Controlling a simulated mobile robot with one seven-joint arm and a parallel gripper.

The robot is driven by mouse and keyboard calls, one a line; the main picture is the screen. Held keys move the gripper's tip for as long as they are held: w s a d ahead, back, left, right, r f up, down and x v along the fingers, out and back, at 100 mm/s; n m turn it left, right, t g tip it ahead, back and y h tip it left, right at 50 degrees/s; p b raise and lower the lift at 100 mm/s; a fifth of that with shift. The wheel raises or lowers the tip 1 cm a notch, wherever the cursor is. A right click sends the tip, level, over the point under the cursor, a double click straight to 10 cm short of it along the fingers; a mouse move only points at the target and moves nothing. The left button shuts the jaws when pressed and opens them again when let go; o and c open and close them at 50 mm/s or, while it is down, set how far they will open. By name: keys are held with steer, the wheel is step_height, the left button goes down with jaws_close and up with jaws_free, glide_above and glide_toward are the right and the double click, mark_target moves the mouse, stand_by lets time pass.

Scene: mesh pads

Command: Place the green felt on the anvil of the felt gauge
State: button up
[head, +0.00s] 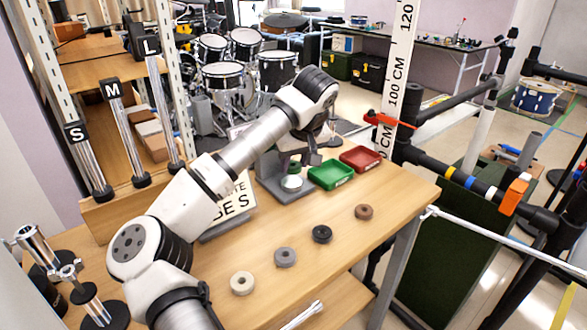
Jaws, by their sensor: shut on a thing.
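The felt gauge (268,172) is a grey stand near the back edge of the wooden table, with a pale round anvil (291,182) on its base. My gripper (303,160) is at the gauge, pointing down, partly hidden by my wrist. It is shut on a small dark green piece, which I take as the green felt (294,168). The felt shows just above the anvil. At this size I cannot tell whether the two touch.
A green tray (346,183) and a red tray (377,163) stand right of the gauge. White (233,285), grey (279,260), black (315,236) and brown (358,214) felt rings lie along the front. A sign (238,202) stands behind my arm. The table between rings and trays is clear.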

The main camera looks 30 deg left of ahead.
mark_target(295, 167)
steer(key=shift+w+a, duration=0.2)
steer(key=shift+a, duration=0.1)
steer(key=shift+f, duration=1.75)
steer(key=shift+f, duration=0.15)
steer(key=o, duration=0.9)
steer(key=shift+o, duration=0.2)
steer(key=shift+r, duration=0.5)
steer(key=v, duration=1.1)
